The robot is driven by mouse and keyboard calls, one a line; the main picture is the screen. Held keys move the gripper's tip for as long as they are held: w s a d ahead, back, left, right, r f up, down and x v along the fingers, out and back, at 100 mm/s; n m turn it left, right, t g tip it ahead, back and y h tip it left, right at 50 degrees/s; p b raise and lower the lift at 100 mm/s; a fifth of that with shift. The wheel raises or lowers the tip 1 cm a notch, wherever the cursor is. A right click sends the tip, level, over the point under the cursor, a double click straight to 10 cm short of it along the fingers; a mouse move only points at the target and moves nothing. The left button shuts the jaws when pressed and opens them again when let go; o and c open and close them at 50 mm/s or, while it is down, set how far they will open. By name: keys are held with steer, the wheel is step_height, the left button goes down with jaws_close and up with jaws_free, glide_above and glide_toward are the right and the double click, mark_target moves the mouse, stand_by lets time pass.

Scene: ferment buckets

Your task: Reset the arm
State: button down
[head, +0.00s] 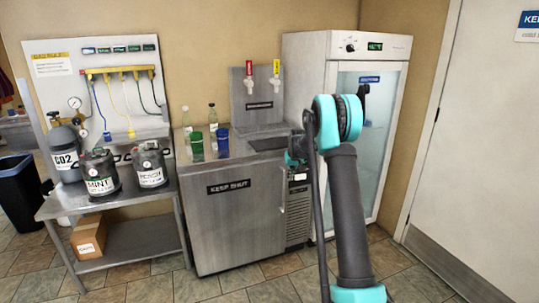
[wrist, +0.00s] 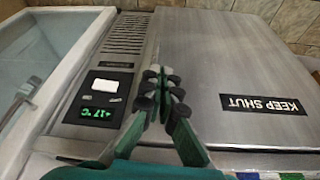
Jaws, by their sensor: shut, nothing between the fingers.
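My gripper (wrist: 166,92) is shut and empty, its dark fingertips together in the middle of the wrist view. It is in front of the steel cabinet, between its display panel (wrist: 97,100) reading +17 °C and its "KEEP SHUT" label (wrist: 265,104). No contact with the cabinet can be made out. In the head view my raised arm stands right of the steel cabinet (head: 230,225), and its bent upper part covers some of the glass-door fridge (head: 345,46). The fingers are hard to make out there.
A steel rack (head: 135,202) at left holds a CO2 cylinder (head: 65,160) and two dark kegs, MINT (head: 101,180) and another (head: 150,168). The front floor is clear.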

steer(key=s+d+r, duration=0.1)
steer(key=s+r, duration=0.3)
steer(key=s, duration=1)
steer(key=s+d+r, duration=0.1)
steer(key=s+r, duration=0.2)
steer(key=s, duration=1.1)
steer(key=s+f, duration=0.3)
steer(key=s, duration=1)
steer(key=s+f+m, duration=0.1)
steer(key=s+f, duration=0.2)
steer(key=s, duration=1)
steer(key=shift+d+f+m+h, duration=0.15)
steer(key=shift+f+m+h, duration=0.15)
